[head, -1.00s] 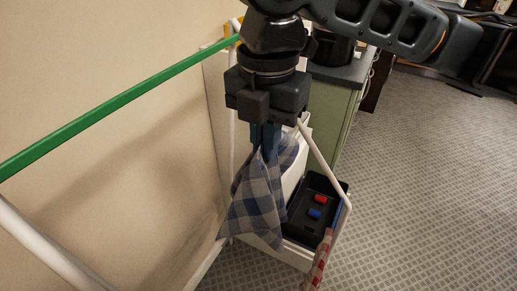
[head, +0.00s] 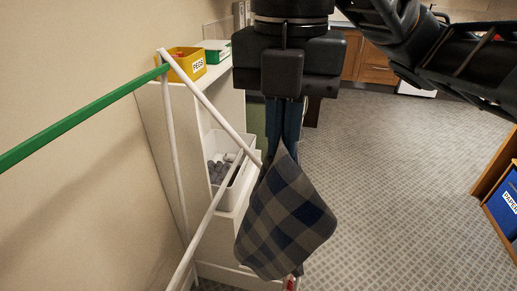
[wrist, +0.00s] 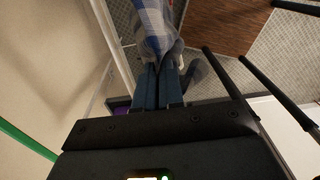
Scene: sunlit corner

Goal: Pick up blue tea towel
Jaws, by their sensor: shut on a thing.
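The blue tea towel (head: 285,222) is a blue and grey checked cloth. In the head view it hangs from my gripper (head: 284,140), its lower edge free in the air. My gripper points down and is shut on the towel's upper end. In the wrist view the fingers (wrist: 158,82) pinch the bunched cloth (wrist: 155,28), which spreads away from the fingertips. The towel hides part of the floor and the foot of the shelf unit behind it.
A white rack frame with a green rail (head: 80,117) stands close on the left. Behind it are a white shelf unit (head: 190,130), a yellow pegs box (head: 187,64) and a white bin (head: 232,185). A blue paper box (head: 505,205) is at the right. The middle floor is open.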

